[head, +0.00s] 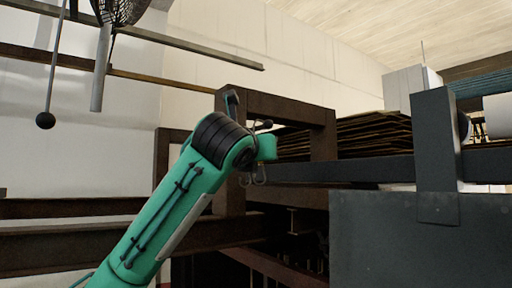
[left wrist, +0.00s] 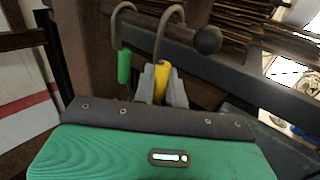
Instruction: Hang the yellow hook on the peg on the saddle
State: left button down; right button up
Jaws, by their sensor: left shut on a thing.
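My left gripper (left wrist: 161,88) is shut on the yellow grip of the yellow hook (left wrist: 162,80), seen in the left wrist view. The hook's grey bent top rises to the peg (left wrist: 182,33), a dark bar ending in a round ball. The bend overlaps the peg near the ball; I cannot tell whether it bears on it. A green hook (left wrist: 124,66) hangs left of it, its grey bend at the peg. In the head view my left arm reaches the brown frame (head: 231,150), and its wrist hides most of the jaws. My right gripper is out of view.
Stacked brown sheets (head: 360,138) lie behind the frame. A dark grey rail (head: 310,172) and a grey panel (head: 420,235) stand to the right. A rod with a ball (head: 45,120) hangs at the left, beside a fan (head: 121,8).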

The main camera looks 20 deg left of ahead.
pick_arm(q)
jog(key=shift+f, duration=0.35)
dwell(0.5)
jog(key=c, duration=1.4)
grip_release()
jog(key=shift+o, duration=0.2)
jog(key=shift+s, duration=0.1)
jog(key=s+b, duration=0.7)
jog(key=s, duration=0.6)
jog(key=shift+s+b, duration=0.3)
jog(key=shift+s, duration=0.05)
jog(key=shift+a+f, duration=0.1)
